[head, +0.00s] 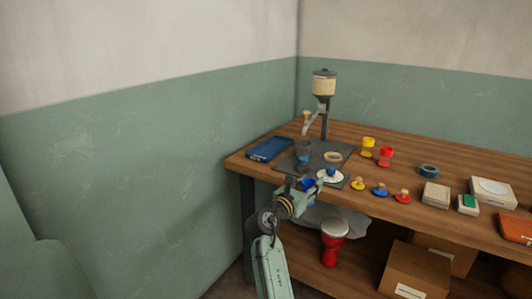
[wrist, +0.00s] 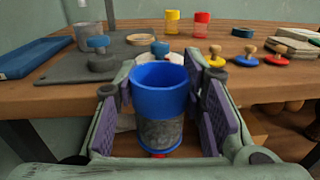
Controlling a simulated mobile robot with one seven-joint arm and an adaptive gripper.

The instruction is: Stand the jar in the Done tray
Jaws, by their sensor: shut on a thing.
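My gripper (head: 308,185) is shut on a blue, open-topped jar (wrist: 160,82) with a grey lower part. In the wrist view the jar is upright between the purple finger pads, its mouth facing up. In the head view its blue top (head: 308,183) shows at the gripper, in front of the table's edge. A flat blue tray (head: 270,148) with pale lettering, too small to read, lies at the table's left end. The tray also shows in the wrist view (wrist: 34,57), ahead and left of the jar, apart from it. Its visible inside looks empty.
A dispenser (head: 324,85) stands over a dark mat (head: 342,148), with a grey cup (wrist: 88,37) below it. A white disc (head: 324,178) lies near the front edge. Small coloured pieces (head: 379,190) sit to the right.

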